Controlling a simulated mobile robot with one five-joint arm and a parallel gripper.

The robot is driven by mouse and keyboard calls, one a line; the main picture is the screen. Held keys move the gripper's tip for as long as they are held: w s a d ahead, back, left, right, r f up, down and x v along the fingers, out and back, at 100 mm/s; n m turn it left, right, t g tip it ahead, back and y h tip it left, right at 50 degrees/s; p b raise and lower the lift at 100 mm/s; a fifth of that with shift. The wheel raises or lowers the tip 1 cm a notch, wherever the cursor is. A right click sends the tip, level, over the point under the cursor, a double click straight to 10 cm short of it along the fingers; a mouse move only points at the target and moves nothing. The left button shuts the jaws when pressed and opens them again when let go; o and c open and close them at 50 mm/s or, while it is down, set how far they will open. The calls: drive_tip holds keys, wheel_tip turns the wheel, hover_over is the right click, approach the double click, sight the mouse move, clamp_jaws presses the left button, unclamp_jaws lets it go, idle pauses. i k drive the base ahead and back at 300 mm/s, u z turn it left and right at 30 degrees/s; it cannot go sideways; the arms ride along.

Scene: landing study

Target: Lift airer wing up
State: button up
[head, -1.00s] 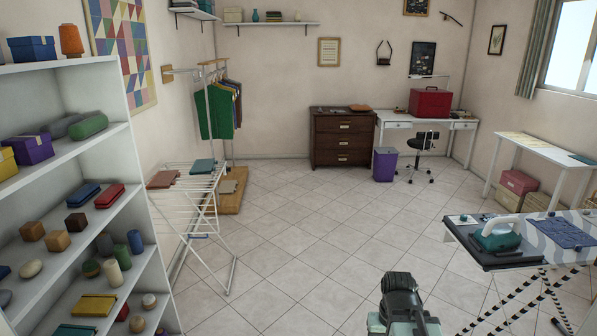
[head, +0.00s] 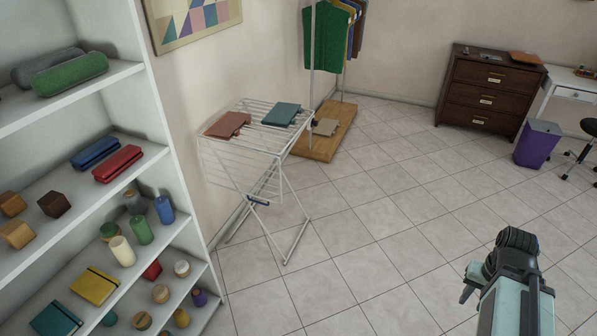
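The white airer (head: 300,190) stands upright on crossed legs beside the wall, left of the middle in the head view. A wing (head: 228,165) of thin white rods hangs down at its near side, below the top. A reddish-brown folded cloth (head: 228,125) and a teal folded cloth (head: 281,115) lie on the airer's top. My arm shows at the lower right, well apart from the airer. I cannot make out fingertips on it, so whether my gripper is open or shut does not show.
A white shelf unit (head: 185,165) full of small objects stands close on the left. Behind the airer is a clothes rail with a wooden base (head: 325,135). A dark dresser (head: 485,95) and purple bin (head: 537,145) stand far right. The tiled floor (head: 370,230) between is clear.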

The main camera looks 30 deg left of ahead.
sight(267, 200)
drive_tip(key=i, duration=1)
drive_tip(key=u, duration=2.85)
drive_tip(key=i, duration=1)
